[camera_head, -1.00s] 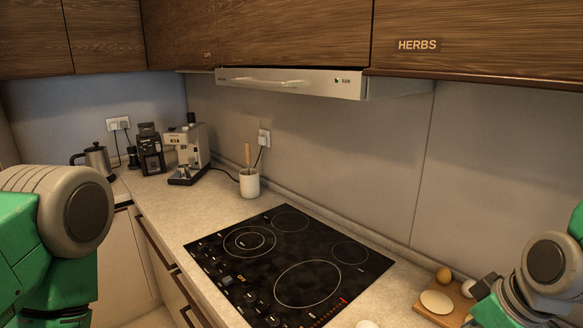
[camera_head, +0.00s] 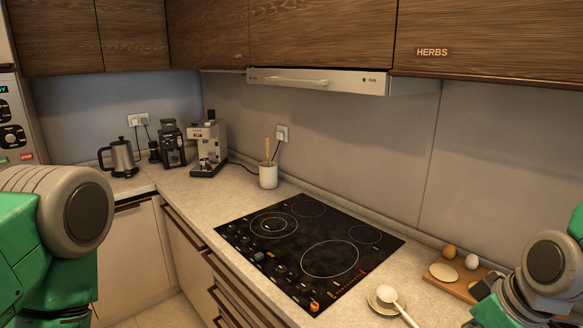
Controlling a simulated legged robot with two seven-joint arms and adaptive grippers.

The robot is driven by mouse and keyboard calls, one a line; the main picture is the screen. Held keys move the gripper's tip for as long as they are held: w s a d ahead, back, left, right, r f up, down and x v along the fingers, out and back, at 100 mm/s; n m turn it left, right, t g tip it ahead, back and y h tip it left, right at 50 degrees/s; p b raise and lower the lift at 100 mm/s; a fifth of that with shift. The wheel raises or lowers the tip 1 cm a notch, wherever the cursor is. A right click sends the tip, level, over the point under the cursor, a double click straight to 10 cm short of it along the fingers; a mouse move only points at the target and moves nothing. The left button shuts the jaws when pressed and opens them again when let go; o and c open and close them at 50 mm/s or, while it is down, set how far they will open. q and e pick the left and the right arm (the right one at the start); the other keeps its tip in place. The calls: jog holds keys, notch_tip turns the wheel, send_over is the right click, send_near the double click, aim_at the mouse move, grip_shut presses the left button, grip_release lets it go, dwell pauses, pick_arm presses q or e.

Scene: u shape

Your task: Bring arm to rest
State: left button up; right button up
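My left arm shows only as green and grey joint parts at the left edge, and its gripper is out of view. My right arm comes in at the lower right edge, beside the wooden board (camera_head: 462,292) on the counter. Only its joint and a dark grey lower part show. I cannot make out the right gripper's fingers. The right arm hides part of the board's right end.
A black cooktop (camera_head: 300,240) lies in the counter. A ladle (camera_head: 389,296) rests on a small dish near its right corner. Eggs (camera_head: 471,262) sit at the board. A kettle (camera_head: 122,157), grinder (camera_head: 172,145) and coffee machine (camera_head: 208,148) stand at the back left. A white utensil pot (camera_head: 268,175) is behind the cooktop.

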jog(key=s+d+f+m+g+h, duration=0.2)
jog(key=s+f+m+g, duration=0.3)
jog(key=s+f, duration=1.85)
pick_arm(q)
notch_tip(320, 180, down, 19)
jog(key=b, duration=1.9)
jog(key=shift+w+d+f, duration=0.15)
jog(key=shift+d+f, duration=0.05)
pick_arm(e)
jog(key=w+f+t, duration=0.1)
jog(key=w+f, duration=0.2)
jog(key=f, duration=1.7)
jog(key=shift+w+a+f+t, duration=0.2)
jog(key=shift+a+f+t, duration=0.1)
jog(key=shift+f, duration=0.05)
pick_arm(q)
jog(key=shift+r, duration=0.1)
jog(key=shift+c, duration=1.2)
pick_arm(e)
jog(key=shift+c, duration=0.6)
pick_arm(q)
jog(key=shift+c, duration=0.2)
pick_arm(e)
jog(key=shift+s, duration=0.1)
